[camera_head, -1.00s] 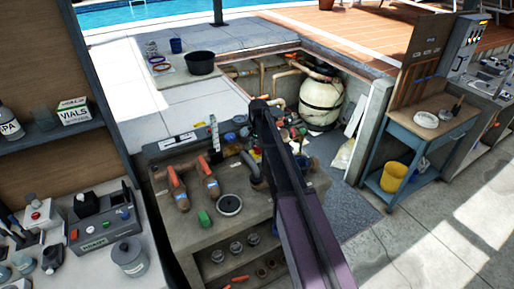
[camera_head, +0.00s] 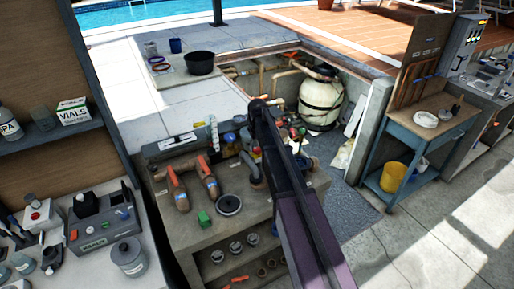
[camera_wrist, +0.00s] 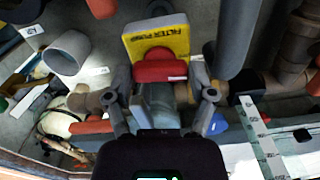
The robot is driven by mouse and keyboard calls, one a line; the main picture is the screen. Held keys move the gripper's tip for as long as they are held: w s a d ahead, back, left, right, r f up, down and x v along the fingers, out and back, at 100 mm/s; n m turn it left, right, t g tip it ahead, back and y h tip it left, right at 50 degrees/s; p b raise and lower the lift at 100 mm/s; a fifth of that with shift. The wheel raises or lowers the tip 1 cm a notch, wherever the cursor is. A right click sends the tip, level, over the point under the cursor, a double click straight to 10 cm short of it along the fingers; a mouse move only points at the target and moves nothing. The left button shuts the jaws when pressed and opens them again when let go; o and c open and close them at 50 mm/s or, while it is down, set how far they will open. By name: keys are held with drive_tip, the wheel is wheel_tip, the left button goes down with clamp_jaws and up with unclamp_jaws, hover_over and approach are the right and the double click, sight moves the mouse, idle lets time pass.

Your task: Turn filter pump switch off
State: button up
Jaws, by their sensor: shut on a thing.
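In the wrist view the filter pump switch (camera_wrist: 159,71) is a red handle on a grey body. It sits in front of a yellow tag (camera_wrist: 150,36) whose lettering reads FILTER PUMP, turned in the picture. My gripper (camera_wrist: 165,90) has one finger on each side of the switch and is shut on it. The exact contact of the fingertips is hard to see. In the head view my dark arm reaches over the bench toward the pit and hides the switch and the gripper.
Pipes and a grey cylinder (camera_wrist: 235,40) crowd the gripper in the wrist view. In the head view, a bench with brown pipe fittings (camera_head: 178,190) stands left of my arm. A cream filter tank (camera_head: 321,102) stands in the pit behind. Paving at the right is clear.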

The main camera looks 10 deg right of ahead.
drive_tip(key=shift+n, duration=0.6)
drive_tip(key=o, duration=1.1)
drive_tip(key=shift+c, duration=0.2)
drive_tip(key=shift+r, duration=0.15)
